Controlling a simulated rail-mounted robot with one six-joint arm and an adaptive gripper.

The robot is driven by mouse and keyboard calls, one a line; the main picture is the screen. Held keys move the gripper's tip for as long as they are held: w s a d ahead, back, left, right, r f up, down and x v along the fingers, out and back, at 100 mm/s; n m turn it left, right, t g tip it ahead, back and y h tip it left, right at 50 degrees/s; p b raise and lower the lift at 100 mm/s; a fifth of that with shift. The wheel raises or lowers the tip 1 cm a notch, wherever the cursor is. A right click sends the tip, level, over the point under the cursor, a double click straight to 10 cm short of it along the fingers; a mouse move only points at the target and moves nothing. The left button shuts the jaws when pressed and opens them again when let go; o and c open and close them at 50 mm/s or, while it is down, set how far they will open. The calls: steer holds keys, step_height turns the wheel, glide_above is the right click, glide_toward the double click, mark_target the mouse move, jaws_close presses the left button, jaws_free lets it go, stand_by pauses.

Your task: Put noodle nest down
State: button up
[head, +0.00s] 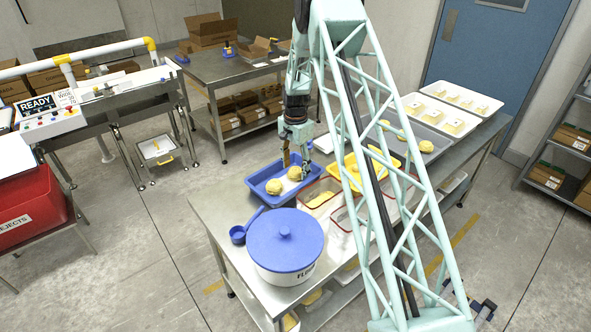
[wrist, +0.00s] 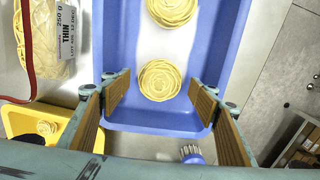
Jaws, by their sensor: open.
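A pale yellow coiled noodle nest (wrist: 160,80) lies on the floor of the blue tray (wrist: 198,122), near one end. A second nest (wrist: 172,10) lies further along the same tray. In the head view both nests, one at the left (head: 274,187) and one by my gripper (head: 295,173), sit in the blue tray (head: 262,178) on the steel table. My gripper (head: 297,160) is open above the tray. In the wrist view its fingers (wrist: 160,95) stand apart on either side of the nearer nest, with clear gaps. It holds nothing.
A yellow tray (wrist: 18,122) with a nest sits beside the blue tray. A red-rimmed clear container (head: 318,193) holds a labelled noodle pack (wrist: 45,40). The blue-lidded flour tub (head: 285,240) and blue scoop (head: 238,234) stand in front. White trays (head: 465,84) line the far end.

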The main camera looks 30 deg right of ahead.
mark_target(295, 169)
step_height(295, 169, up, 12)
stand_by(0.6)
steer(key=shift+r, duration=0.1)
stand_by(0.5)
